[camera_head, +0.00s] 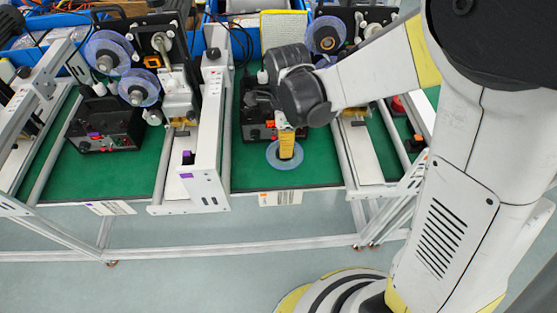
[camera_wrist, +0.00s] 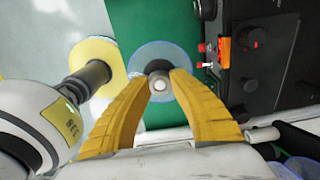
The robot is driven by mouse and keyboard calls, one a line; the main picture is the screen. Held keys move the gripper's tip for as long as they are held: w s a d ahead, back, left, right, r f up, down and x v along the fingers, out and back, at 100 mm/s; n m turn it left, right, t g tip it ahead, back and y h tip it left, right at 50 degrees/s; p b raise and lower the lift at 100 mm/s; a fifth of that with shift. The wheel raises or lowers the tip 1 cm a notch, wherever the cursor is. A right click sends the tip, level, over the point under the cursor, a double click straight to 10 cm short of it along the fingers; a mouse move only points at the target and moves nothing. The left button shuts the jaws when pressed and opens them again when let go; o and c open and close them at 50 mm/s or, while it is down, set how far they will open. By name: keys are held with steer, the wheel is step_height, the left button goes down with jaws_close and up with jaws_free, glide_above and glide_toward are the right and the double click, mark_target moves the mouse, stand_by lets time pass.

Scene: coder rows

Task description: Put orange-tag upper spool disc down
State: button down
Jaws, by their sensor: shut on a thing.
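A translucent blue spool disc (camera_head: 285,164) with a dark hub is low over the green mat, near the bench's front edge. The disc also shows in the wrist view (camera_wrist: 148,57), with a pale shaft end at its centre. My gripper (camera_head: 286,152) points down, its yellow fingers (camera_wrist: 161,84) closed on either side of the hub. I cannot tell whether the disc touches the mat. An orange tag (camera_wrist: 223,48) is on the black control box (camera_wrist: 262,62), right of the disc in the wrist view. My gripper partly hides the disc's middle in the head view.
The green mat (camera_head: 245,178) is bare around the disc. A white upright frame (camera_head: 212,130) stands to the left and a rail (camera_head: 340,150) to the right. Behind are two blue discs on the left machine (camera_head: 160,75) and another disc (camera_head: 326,34) at back right.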

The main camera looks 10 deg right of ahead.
mark_target(279, 155)
steer(key=shift+s+a+f, duration=0.2)
steer(key=shift+a+f, duration=0.35)
steer(key=shift+a, duration=0.3)
steer(key=shift+f+b, duration=1.1)
steer(key=shift+f, duration=0.85)
steer(key=shift+f, duration=0.2)
steer(key=c, duration=1.2)
jaws_free()
steer(key=shift+r, duration=0.1)
steer(key=shift+c, duration=0.2)
